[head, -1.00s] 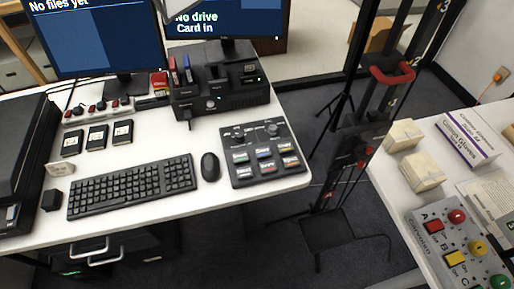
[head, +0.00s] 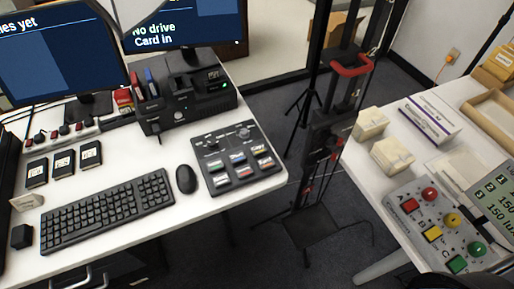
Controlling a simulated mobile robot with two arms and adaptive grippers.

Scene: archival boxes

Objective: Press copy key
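A black control pad (head: 225,148) lies on the white desk, right of the mouse. It has two knobs at the back and two rows of labelled keys. The copy key (head: 260,148) appears to be the right-hand key of the back row, with a yellowish label; its small text is hard to read. Nothing covers the pad. The right monitor (head: 202,25) reads "No drive" and "Card in". Neither of my grippers shows in the head view.
A keyboard (head: 107,208) and mouse (head: 186,179) lie left of the pad. A black dock (head: 187,107) stands behind it. A black stand with a red handle (head: 351,66) rises between the desk and the right table, which holds a button box (head: 437,226) and white boxes (head: 391,156).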

